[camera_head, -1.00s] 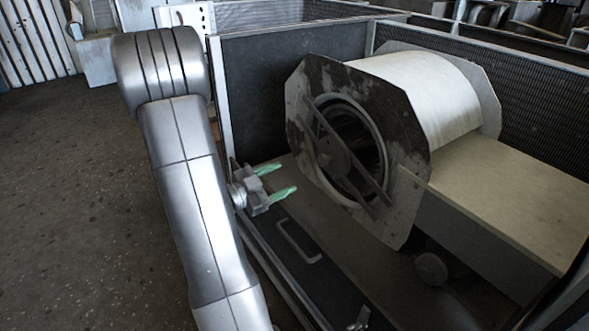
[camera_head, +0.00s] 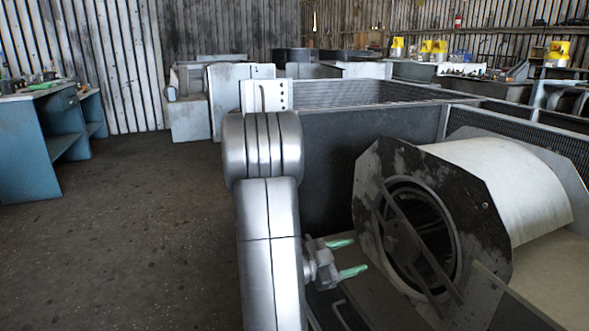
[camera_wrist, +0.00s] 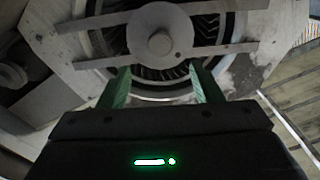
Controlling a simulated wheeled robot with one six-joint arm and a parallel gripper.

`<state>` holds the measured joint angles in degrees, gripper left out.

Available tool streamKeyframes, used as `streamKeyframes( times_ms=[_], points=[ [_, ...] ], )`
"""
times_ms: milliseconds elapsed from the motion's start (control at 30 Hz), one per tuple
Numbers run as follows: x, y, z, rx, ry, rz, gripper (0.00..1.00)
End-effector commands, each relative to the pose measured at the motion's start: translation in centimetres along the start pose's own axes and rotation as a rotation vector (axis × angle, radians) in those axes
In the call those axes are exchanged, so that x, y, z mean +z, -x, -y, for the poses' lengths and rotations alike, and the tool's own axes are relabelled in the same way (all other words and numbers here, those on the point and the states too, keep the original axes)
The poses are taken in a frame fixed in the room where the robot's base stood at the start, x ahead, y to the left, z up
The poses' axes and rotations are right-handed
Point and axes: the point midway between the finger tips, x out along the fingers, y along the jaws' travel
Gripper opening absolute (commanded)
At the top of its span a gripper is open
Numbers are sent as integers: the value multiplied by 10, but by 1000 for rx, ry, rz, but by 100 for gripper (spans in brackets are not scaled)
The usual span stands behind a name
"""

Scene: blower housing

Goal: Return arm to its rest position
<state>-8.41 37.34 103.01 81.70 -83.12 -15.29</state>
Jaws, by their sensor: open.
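My gripper (camera_head: 346,257) has green fingers that stand apart with nothing between them. In the head view it is just left of the blower housing (camera_head: 490,225), pointing right toward its round opening. The blower has a dark, worn octagonal end plate and a pale drum. In the wrist view the fingers of my gripper (camera_wrist: 160,88) point at the blower's fan opening (camera_wrist: 160,70), with its hub and crossbars ahead. A gap to the blower shows in the head view. My silver arm hides part of the enclosure's left side.
A dark-panelled metal enclosure (camera_head: 345,165) surrounds the blower. A beige board (camera_head: 555,275) lies beside the drum. Left of my arm, the concrete floor (camera_head: 130,220) is open. A blue workbench (camera_head: 35,145) stands at the far left, and yellow-topped canisters (camera_head: 440,48) stand at the back right.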

Motion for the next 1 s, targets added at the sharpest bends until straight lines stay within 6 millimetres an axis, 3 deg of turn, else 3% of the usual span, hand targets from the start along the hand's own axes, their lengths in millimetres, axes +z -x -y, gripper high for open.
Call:
streamKeyframes(
  times_ms=[300, 500, 700, 1000],
  points=[
    [1, -57, -2, 3, -2, -3, 59],
    [1, -84, -1, 2, -1, -1, 59],
    [0, -96, 0, 0, 0, -1, 59],
    [0, -96, 0, -1, 5, 0, 59]
  ],
)
